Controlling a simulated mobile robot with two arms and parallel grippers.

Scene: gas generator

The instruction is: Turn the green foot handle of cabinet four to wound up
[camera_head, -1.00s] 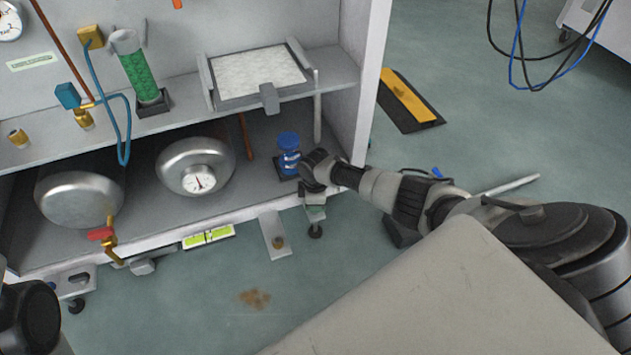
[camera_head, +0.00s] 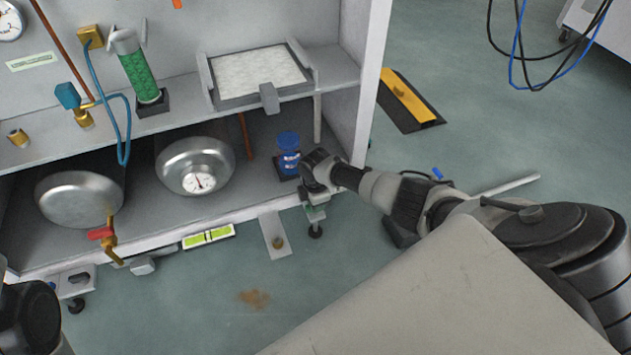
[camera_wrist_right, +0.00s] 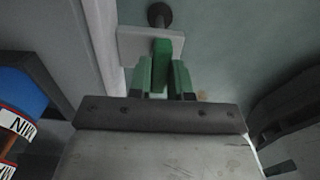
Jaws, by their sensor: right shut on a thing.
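The green foot handle (camera_wrist_right: 162,62) shows in the right wrist view, below a pale foot plate (camera_wrist_right: 135,40) with a dark round knob (camera_wrist_right: 158,14). My right gripper (camera_wrist_right: 163,78) is shut on the handle, with one finger on each side of it. In the head view my right gripper (camera_head: 314,199) is at the cabinet's front right corner, low by the foot (camera_head: 315,231). There the gripper and arm hide most of the handle. My left gripper is out of view; only a dark part of my left arm shows at the lower left.
The cabinet's lower shelf (camera_head: 225,201) holds two steel vessels and a blue item (camera_head: 288,152) close to my right wrist. A green spirit level (camera_head: 208,236) and a pale bracket (camera_head: 273,233) are at the front edge. A black-and-yellow ramp (camera_head: 408,98) lies right.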

